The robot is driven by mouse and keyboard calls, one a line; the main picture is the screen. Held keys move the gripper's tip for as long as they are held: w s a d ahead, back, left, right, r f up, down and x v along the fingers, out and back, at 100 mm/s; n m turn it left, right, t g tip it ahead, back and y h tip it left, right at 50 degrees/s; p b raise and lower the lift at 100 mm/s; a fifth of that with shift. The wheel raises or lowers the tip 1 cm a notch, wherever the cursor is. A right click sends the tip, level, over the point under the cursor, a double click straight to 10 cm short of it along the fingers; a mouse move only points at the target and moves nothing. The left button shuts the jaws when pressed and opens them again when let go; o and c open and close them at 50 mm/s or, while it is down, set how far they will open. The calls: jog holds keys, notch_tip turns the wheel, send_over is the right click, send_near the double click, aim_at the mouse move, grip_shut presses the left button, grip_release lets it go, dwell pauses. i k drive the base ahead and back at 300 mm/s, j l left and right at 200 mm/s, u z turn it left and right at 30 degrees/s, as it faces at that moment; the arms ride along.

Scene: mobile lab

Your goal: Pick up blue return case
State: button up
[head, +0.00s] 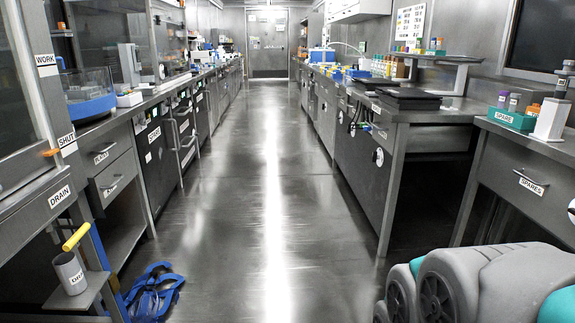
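No thing in the head view is clearly marked as the blue return case. A small blue box (321,55) stands far back on the right counter, too small to read any label. A blue object of straps or open frame (153,292) lies on the floor at lower left, beside the left bench. I cannot tell whether either is the case. My folded grey and teal arm shows at the lower right; my gripper is not in view.
A clear floor aisle (235,190) runs between the left counter (128,115) and right counter (440,112) to a closed door (267,45). A grey cup (70,273) with a yellow-handled item stands on a low ledge at left. A SPARES drawer (525,180) is at right.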

aim_at(350, 73)
jog(key=i, duration=2.1)
